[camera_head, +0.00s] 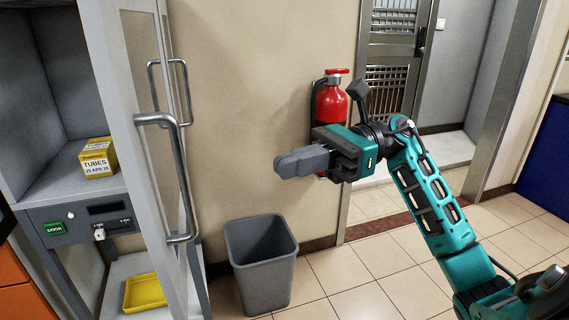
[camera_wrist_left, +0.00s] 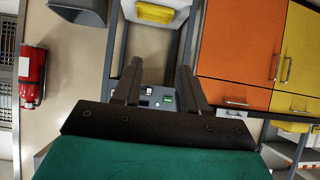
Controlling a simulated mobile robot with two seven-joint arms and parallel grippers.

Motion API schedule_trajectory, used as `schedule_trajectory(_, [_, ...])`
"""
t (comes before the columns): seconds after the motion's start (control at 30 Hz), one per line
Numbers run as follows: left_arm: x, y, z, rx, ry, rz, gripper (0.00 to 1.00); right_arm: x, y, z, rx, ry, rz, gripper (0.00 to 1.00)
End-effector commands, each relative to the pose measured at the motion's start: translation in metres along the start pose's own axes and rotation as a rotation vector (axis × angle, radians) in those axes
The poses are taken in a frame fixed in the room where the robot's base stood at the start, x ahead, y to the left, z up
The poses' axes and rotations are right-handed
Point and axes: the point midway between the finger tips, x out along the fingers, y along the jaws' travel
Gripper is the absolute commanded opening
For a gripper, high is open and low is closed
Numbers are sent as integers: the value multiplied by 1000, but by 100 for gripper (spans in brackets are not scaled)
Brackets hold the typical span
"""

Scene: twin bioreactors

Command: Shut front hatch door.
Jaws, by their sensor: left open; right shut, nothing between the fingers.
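The hatch door (camera_head: 112,60) is a tall pale-framed glass panel, standing open at the front of a grey cabinet (camera_head: 50,198) in the head view. A long metal bar handle (camera_head: 181,180) is on its near face, and another handle shows behind. My right gripper (camera_head: 282,165) is shut and empty, to the right of the door and apart from it, in front of the wall. My left gripper (camera_wrist_left: 157,75) is open and empty in the left wrist view, with the cabinet's control panel (camera_wrist_left: 155,98) seen between its fingers. It is outside the head view.
A yellow TUBES box (camera_head: 97,157) sits on the cabinet shelf, a yellow tray (camera_head: 144,292) lower down. A grey bin (camera_head: 262,265) stands on the floor right of the door. A red fire extinguisher (camera_head: 331,103) hangs on the wall. Orange cupboards (camera_wrist_left: 240,40) show in the left wrist view.

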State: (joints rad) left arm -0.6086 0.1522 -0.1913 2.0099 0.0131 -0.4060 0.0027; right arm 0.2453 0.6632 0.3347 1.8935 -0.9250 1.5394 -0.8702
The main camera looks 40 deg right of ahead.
Motion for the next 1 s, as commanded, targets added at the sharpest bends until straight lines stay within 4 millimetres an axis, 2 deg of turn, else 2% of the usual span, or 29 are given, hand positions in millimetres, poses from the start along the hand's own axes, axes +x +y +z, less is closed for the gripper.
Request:
schedule_trajectory(0.13, [-4, -1, -6, -2, 7, -5, 43, 34, 1, 3, -1, -5, 5, 0])
schedule_trajectory(0.3, [-5, -4, -2, -4, -6, -15, 43, 70, 1, 3, 0, -6, 4, 0])
schedule_trajectory(0.5, [-9, -6, -4, -2, -1, -22, 43, 98, 0, 2, 2, -5, 2, 0])
schedule_trajectory(0.7, [-10, -9, 2, -2, -14, -27, 43, 109, 0, 1, 3, -4, 0, 0])
schedule_trajectory(1.0, [-10, -10, 3, -1, -16, -28, 43, 109, 0, 1, 3, -4, 0, 0])
